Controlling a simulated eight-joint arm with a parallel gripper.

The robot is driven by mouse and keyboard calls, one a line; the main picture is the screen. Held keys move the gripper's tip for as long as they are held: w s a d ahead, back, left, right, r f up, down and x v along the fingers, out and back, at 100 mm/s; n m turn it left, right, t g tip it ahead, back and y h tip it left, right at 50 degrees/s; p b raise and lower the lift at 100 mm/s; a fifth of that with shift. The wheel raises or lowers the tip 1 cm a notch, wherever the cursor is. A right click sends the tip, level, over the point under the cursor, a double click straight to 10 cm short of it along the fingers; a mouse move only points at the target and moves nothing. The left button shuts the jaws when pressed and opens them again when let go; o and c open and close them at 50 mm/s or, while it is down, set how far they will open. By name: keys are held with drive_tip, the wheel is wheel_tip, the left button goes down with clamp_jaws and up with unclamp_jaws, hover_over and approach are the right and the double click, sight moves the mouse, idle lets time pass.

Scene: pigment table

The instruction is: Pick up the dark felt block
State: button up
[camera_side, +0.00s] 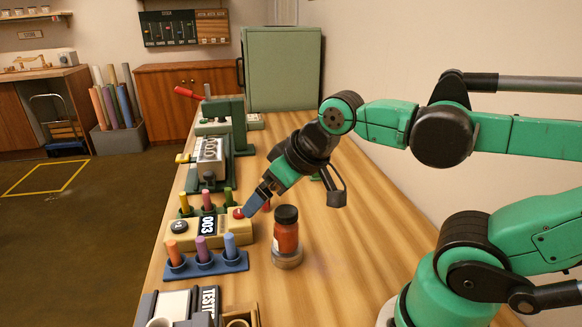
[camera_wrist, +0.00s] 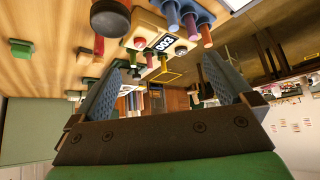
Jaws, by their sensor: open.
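My gripper (camera_side: 256,202) points down and left above the right end of the cream box marked 003 (camera_side: 236,226). In the wrist view its two blue-grey fingers (camera_wrist: 163,78) are spread wide with nothing between them. I cannot pick out a dark felt block with certainty in either view. Part of the table is hidden behind my arm in the side view.
A black-lidded orange jar (camera_side: 286,235) stands right of the box. A blue rack (camera_side: 203,264) with coloured sticks stands in front, with trays at the near edge. A green press (camera_side: 238,128) and green cabinet (camera_side: 283,70) stand farther back. Table right of the jar is clear.

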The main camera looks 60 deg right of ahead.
drive_tip(key=w+d+r+m+y, duration=0.35)
drive_tip(key=w+d+m, duration=0.5)
drive_tip(key=m, duration=0.75)
drive_tip(key=w+d+f+m+t, duration=0.1)
drive_tip(key=w+d+m+t, duration=0.15)
drive_tip(key=d+m, duration=0.6)
drive_tip(key=w+d+f+m+t, duration=0.15)
drive_tip(key=d+m+t, duration=0.25)
drive_tip(key=d+m, duration=0.45)
drive_tip(key=shift+g, duration=0.25)
drive_tip(key=f, duration=0.9)
drive_tip(key=a+f, duration=0.1)
drive_tip(key=f, duration=0.3)
drive_tip(key=shift+w+f, duration=0.15)
drive_tip(key=shift+w, duration=0.2)
drive_tip(key=shift+f, duration=0.4)
drive_tip(key=shift+w+f, duration=0.25)
drive_tip(key=x, duration=0.5)
drive_tip(key=shift+a, duration=0.1)
